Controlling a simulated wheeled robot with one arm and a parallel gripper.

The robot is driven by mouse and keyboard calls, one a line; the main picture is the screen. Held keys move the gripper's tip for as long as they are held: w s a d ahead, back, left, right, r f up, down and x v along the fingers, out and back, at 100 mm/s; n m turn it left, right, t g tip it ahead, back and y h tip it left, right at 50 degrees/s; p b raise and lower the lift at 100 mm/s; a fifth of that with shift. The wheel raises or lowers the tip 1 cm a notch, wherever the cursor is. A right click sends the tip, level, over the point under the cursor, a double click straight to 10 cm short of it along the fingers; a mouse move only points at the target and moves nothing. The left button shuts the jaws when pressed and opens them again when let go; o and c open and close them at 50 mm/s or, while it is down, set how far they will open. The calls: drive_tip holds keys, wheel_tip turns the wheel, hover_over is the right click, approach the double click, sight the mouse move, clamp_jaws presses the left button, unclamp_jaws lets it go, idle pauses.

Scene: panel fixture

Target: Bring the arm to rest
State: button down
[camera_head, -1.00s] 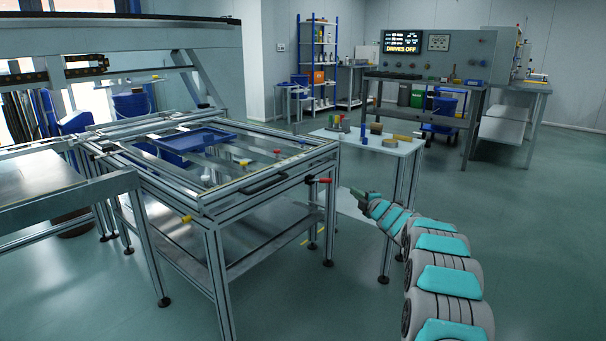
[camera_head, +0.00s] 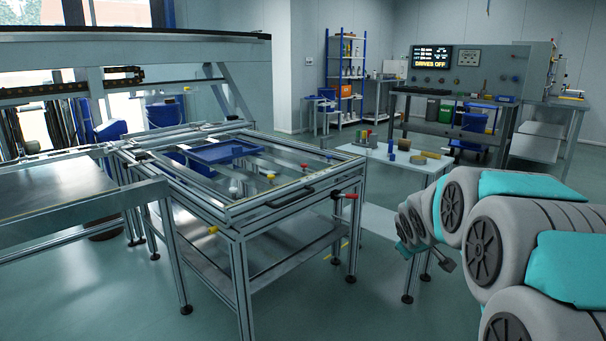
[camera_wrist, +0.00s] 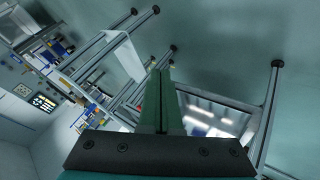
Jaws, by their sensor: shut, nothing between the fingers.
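My arm (camera_head: 510,235) is folded at the right of the head view, its grey and teal links bent back toward the camera. My gripper (camera_head: 447,264) shows small and partly hidden behind the links, over the floor near the small white table's legs. In the wrist view, my gripper (camera_wrist: 161,75) has its two green fingers together with nothing between them. The panel fixture (camera_head: 240,200) stands to the left of my arm, apart from it.
A console bench with a "DRIVES OFF" screen (camera_head: 432,58) is at the back right. A blue tray (camera_head: 215,151) lies on the fixture. Green floor (camera_head: 310,310) is free in front.

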drive_tip(key=s+a+f+m+g+y, duration=0.1)
drive_tip(key=s+a+f+m+g, duration=0.1)
drive_tip(key=s, duration=1.3)
drive_tip(key=s+a+f+m+g, duration=0.1)
drive_tip(key=s+a+g, duration=0.3)
drive_tip(key=s, duration=1.1)
drive_tip(key=s+a+f+m+g+y, duration=0.1)
drive_tip(key=s+a, duration=0.4)
drive_tip(key=s, duration=1)
drive_tip(key=f+m+g, duration=0.1)
drive_tip(key=m+g, duration=0.1)
drive_tip(key=shift+s+a+f+g+y, duration=0.25)
drive_tip(key=shift+s+f+g+y, duration=0.05)
drive_tip(key=shift+s+g, duration=0.1)
drive_tip(key=c, duration=1.6)
unclamp_jaws()
drive_tip(key=shift+w, duration=0.1)
